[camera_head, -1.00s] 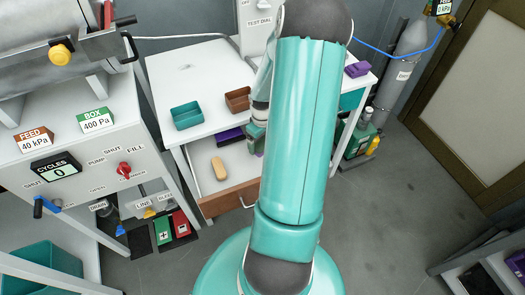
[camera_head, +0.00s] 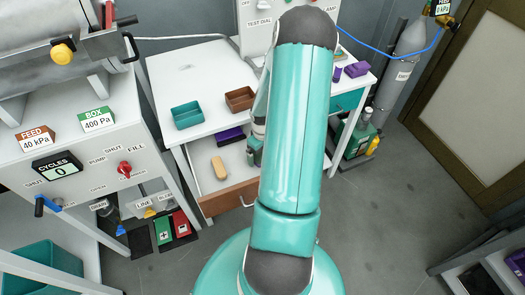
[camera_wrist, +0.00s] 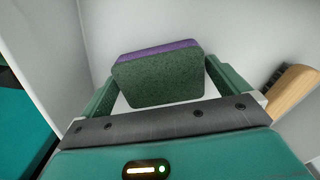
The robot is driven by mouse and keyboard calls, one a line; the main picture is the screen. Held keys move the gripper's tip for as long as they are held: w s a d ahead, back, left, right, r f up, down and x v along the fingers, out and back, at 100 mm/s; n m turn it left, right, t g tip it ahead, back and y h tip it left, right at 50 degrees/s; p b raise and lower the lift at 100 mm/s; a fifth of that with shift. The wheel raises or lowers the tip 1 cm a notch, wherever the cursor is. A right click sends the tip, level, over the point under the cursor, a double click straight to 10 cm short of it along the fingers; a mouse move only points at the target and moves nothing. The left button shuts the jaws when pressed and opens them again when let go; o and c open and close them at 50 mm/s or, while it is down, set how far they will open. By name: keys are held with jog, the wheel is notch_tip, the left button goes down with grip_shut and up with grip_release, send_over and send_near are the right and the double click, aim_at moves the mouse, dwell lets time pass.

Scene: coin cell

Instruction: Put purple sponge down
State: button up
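The purple sponge (camera_wrist: 158,74) shows in the wrist view as a block with a thin purple layer and a dark green rough face. It sits between the two green fingers of my gripper (camera_wrist: 158,76), which meet its sides near their tips. White drawer walls surround it; I cannot tell if it touches the drawer floor. In the head view my gripper (camera_head: 255,150) is at the right part of the open drawer (camera_head: 230,196), largely behind my arm, and the sponge is hidden there.
A dark purple item (camera_head: 230,136) is at the drawer's back. On the table (camera_head: 190,70) are a teal tray (camera_head: 187,115), a brown tray (camera_head: 240,99) and a purple block (camera_head: 357,69).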

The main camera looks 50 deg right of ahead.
notch_tip(320, 180, up, 12)
jog(key=w+a+r+h, duration=0.2)
jog(key=w+a+r, duration=0.3)
jog(key=a+r, duration=0.4)
jog(key=s+a+r+t+y, duration=0.1)
jog(key=s+a+r, duration=0.3)
jog(key=a+r, duration=0.5)
jog(key=s+a+r+n+t+y, duration=0.1)
jog(key=s+a+r+t, duration=0.2)
jog(key=a+r, duration=0.7)
jog(key=a+t, duration=0.1)
jog(key=a, duration=0.7)
jog(key=shift+s+n+t, duration=0.3)
jog(key=shift+s, duration=0.05)
jog(key=shift+d, duration=0.1)
